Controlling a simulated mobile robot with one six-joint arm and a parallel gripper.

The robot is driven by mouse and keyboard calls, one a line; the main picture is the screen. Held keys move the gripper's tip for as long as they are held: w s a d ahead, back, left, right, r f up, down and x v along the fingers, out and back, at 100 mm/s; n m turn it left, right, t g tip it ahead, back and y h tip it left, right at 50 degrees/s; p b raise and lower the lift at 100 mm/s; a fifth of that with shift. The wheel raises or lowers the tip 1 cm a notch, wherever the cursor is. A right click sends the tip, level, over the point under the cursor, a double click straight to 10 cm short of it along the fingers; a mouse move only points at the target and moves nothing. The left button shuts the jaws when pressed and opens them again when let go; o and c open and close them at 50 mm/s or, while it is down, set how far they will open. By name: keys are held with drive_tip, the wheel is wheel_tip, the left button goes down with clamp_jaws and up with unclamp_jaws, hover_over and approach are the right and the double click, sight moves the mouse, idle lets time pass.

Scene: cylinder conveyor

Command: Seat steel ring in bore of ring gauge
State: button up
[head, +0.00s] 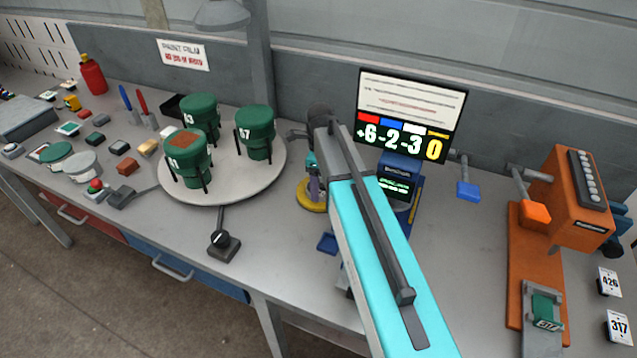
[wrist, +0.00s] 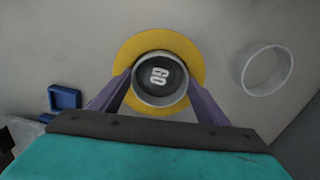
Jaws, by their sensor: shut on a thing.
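In the wrist view, my gripper (wrist: 159,88) is shut on a grey steel ring (wrist: 160,101), with one purple finger on each side. The ring is in line with the middle of a yellow round ring gauge (wrist: 194,57). A dark round face marked GO (wrist: 160,76) shows inside the ring. From this angle I cannot tell whether the ring is inside the bore or just above it. In the head view, the yellow gauge (head: 311,198) lies on the bench below my gripper (head: 314,188), and the ring cannot be made out there.
A pale empty ring (wrist: 244,72) lies right of the gauge in the wrist view, and a blue tray (wrist: 64,97) lies left. In the head view, a round plate (head: 222,188) with green pots is to the left. A blue device (head: 400,168) with a display stands close to the right.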

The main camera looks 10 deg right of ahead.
drive_tip(key=shift+s+f, duration=0.3)
drive_tip(key=shift+f, duration=0.3)
drive_tip(key=o, duration=1.2)
drive_tip(key=shift+c, duration=0.2)
drive_tip(key=shift+o, duration=0.5)
drive_tip(key=shift+s+f, duration=0.1)
drive_tip(key=shift+w+r, duration=0.25)
drive_tip(key=shift+r, duration=0.6)
wheel_tip(320, 180, up, 12)
drive_tip(key=b, duration=0.2)
drive_tip(key=shift+w, duration=0.15)
